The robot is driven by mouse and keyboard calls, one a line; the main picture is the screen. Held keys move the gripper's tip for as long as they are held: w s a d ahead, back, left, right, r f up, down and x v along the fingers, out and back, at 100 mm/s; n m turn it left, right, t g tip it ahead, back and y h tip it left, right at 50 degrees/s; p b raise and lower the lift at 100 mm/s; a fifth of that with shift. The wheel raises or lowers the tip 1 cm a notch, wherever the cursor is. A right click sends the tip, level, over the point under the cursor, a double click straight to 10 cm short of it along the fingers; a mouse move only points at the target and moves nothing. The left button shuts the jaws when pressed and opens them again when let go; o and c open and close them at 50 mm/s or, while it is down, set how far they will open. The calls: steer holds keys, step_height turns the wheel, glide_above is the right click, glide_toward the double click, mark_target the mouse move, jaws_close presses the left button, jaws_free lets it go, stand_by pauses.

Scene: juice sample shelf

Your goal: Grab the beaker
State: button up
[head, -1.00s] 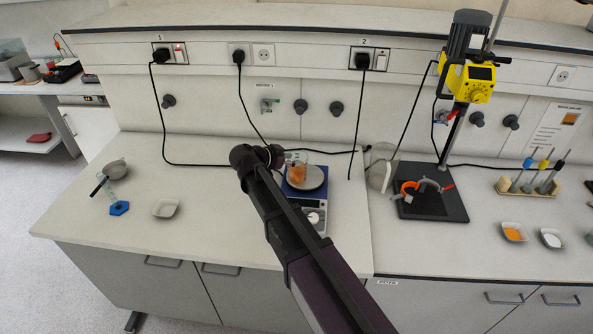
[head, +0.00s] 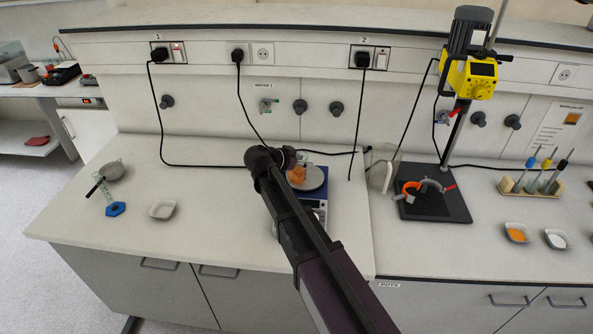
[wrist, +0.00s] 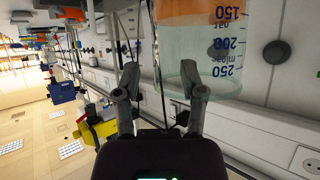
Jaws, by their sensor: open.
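The clear beaker (head: 297,174) with orange contents stands on the round pan of the balance (head: 318,207) in the head view, partly hidden by my arm. In the wrist view the beaker (wrist: 205,60) is large at the upper right, with blue markings 150, 200 and 250. My gripper (wrist: 163,84) is open and empty, its two fingers spread apart. The right finger overlaps the beaker's lower edge in the picture, and most of the beaker lies right of the gap. I cannot tell whether they touch. My fingers are hidden in the head view.
A white dish (head: 162,209), a blue-footed cylinder (head: 115,208) and a strainer (head: 112,171) are on the left bench. A yellow stirrer (head: 468,75) on a stand is at right. Cables run behind the balance. The front left bench is clear.

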stand_by(0.4)
jaws_close()
steer(key=shift+r+p, duration=0.35)
steer(key=shift+r, duration=0.05)
stand_by(0.4)
steer(key=shift+r+p, duration=1.35)
steer(key=shift+s+r, duration=0.15)
steer(key=s+r+p, duration=0.1)
steer(key=s, duration=1.4)
steer(key=shift+s, duration=0.2)
steer(key=shift+s+r, duration=0.1)
steer(key=shift+s, duration=0.05)
